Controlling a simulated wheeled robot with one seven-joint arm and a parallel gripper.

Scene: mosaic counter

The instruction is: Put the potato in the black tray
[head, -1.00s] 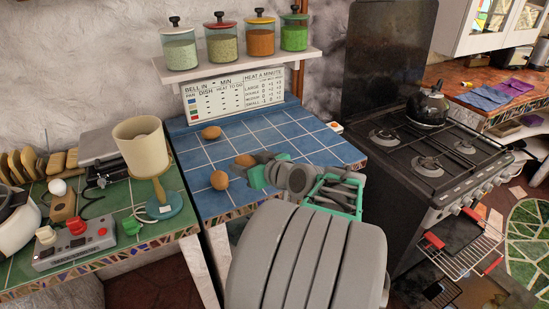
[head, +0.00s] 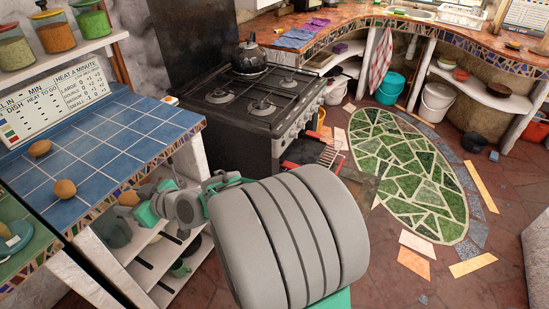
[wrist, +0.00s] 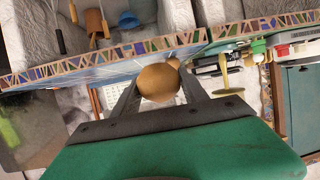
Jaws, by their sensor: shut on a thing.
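A brown round potato (head: 128,198) is held between the fingers of my gripper (head: 142,204), off the right front edge of the blue tiled counter. The potato also shows in the wrist view (wrist: 158,83), between the two dark fingers. Two similar brown round things lie on the blue counter, one farther back (head: 39,148) and one near the front (head: 64,189). A dark rack or tray area with red ends (head: 310,150) shows beside the stove front, largely hidden behind my arm. I cannot clearly make out the black tray.
The black stove (head: 255,120) with a kettle (head: 249,58) stands right of the blue counter (head: 110,150). Open shelves (head: 165,250) with dark pots are below the counter. A green mosaic floor patch (head: 405,170) is at the right with open floor around it.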

